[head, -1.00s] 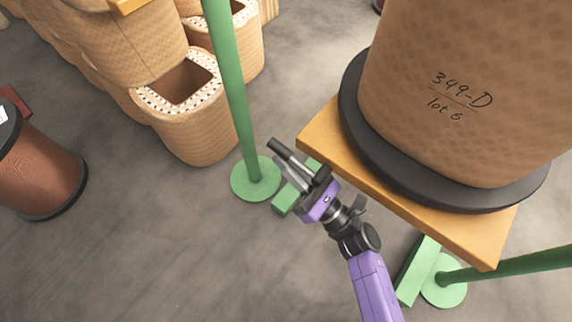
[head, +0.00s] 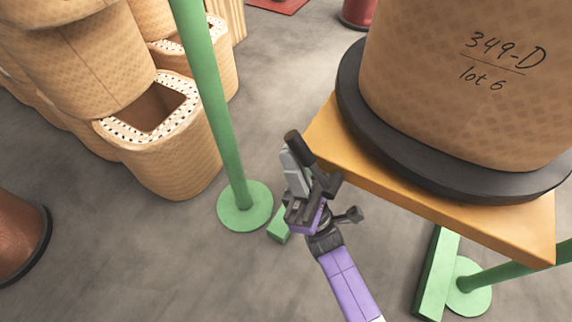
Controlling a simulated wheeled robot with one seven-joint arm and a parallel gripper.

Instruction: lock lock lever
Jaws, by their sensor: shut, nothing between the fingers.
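My gripper (head: 290,148) shows in the middle of the head view, at the end of my purple arm, with dark and grey fingers pointing up and slightly left. Its fingers are shut with nothing held between them. It appears just left of the orange platform's corner; whether it touches the platform cannot be told. I cannot make out a lock lever for certain in this view; one may be hidden behind my gripper and wrist.
A large coil (head: 465,85) marked "349-D lot 6" stands on a black disc (head: 360,130) on the orange platform (head: 430,195). A green post (head: 212,95) with a round base (head: 244,212) stands left of my gripper. Woven coil bodies (head: 165,165) crowd the upper left.

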